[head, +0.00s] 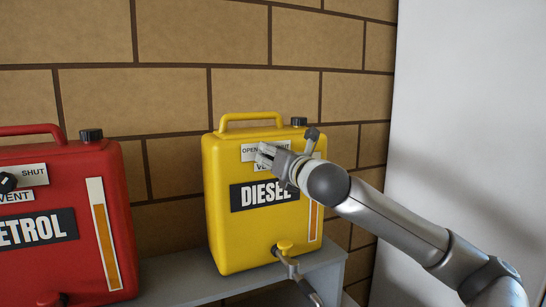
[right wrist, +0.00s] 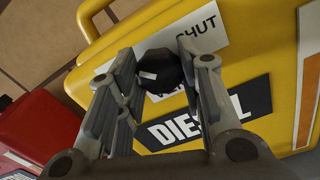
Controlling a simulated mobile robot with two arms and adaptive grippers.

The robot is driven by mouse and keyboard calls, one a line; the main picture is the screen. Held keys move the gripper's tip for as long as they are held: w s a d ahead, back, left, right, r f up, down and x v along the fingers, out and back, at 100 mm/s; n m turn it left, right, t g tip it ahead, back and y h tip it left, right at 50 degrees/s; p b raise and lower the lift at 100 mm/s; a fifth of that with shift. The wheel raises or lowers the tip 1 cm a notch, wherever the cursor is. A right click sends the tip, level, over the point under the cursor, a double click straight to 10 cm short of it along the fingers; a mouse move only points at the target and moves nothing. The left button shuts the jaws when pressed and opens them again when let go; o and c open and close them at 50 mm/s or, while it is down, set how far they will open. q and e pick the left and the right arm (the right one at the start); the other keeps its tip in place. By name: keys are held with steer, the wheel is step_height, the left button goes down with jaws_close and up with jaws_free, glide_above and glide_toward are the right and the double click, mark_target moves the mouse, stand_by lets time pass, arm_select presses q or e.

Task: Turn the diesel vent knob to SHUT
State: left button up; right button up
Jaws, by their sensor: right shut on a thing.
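The yellow diesel can (head: 225,235) stands on a grey shelf, with a black DIESEL label and a white vent plate (head: 250,153). OPEN reads at the plate's left in the head view; my gripper hides its right part. My right gripper (head: 268,154) is at the plate. In the right wrist view its fingers are shut on the black vent knob (right wrist: 165,70), one on each side. The knob's white mark sits on its left side, away from the word SHUT (right wrist: 196,27) at the upper right. OPEN is hidden there. My left gripper is not in view.
A red petrol can (head: 120,190) with its own vent knob (head: 7,182) stands to the left, with a gap between the cans. A tap (head: 285,248) juts from the diesel can's lower front. A brick wall (head: 170,100) is behind; a pale panel (head: 460,100) is at right.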

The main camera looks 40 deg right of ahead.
steer(key=shift+m, duration=0.3)
steer(key=m, duration=1.7)
steer(key=shift+m, duration=0.3)
stand_by(0.5)
steer(key=o, duration=1)
steer(key=shift+o, duration=0.2)
